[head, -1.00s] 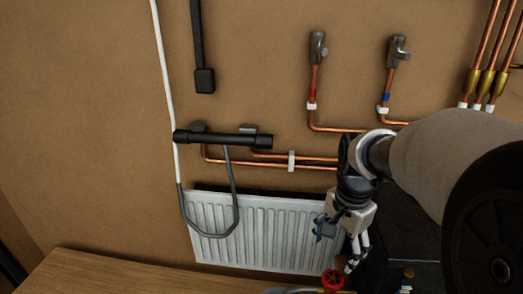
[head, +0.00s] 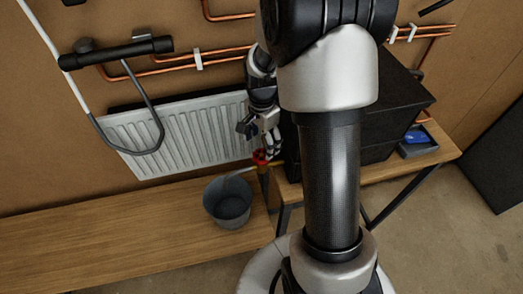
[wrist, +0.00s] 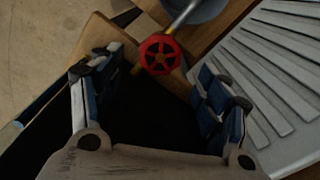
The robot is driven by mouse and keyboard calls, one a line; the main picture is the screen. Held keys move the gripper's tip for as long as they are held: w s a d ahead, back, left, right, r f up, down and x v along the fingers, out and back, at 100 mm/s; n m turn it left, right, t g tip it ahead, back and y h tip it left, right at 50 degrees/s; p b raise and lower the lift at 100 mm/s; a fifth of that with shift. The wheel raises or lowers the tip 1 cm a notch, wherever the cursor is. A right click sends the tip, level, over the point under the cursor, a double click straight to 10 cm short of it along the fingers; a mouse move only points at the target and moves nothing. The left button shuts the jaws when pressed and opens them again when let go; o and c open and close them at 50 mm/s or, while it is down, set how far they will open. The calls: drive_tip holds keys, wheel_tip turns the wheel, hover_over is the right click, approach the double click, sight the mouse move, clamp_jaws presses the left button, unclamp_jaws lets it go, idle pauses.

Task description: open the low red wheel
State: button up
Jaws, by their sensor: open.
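The red wheel (head: 260,157) is low, beside the radiator's lower right corner, on a brass-coloured pipe above the bench. In the wrist view the round, spoked red wheel (wrist: 160,54) is at upper centre, on the end of a metal pipe. My gripper (head: 261,140) is just above the wheel in the head view, pointing down. In the wrist view my gripper (wrist: 158,68) is open, with blue-padded fingers spread to either side of the wheel. I see no contact, and the depth gap is unclear.
A grey bucket (head: 228,217) stands on the wooden bench (head: 120,240) below the pipe. The white radiator (head: 180,135) is left of my gripper. A black box (head: 405,100) is to the right, with a blue item in a tray (head: 418,143) near it. The left bench is clear.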

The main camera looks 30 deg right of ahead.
sight(262, 155)
drive_tip(key=shift+f, duration=2.75)
drive_tip(key=shift+c, duration=0.4)
drive_tip(key=c, duration=1)
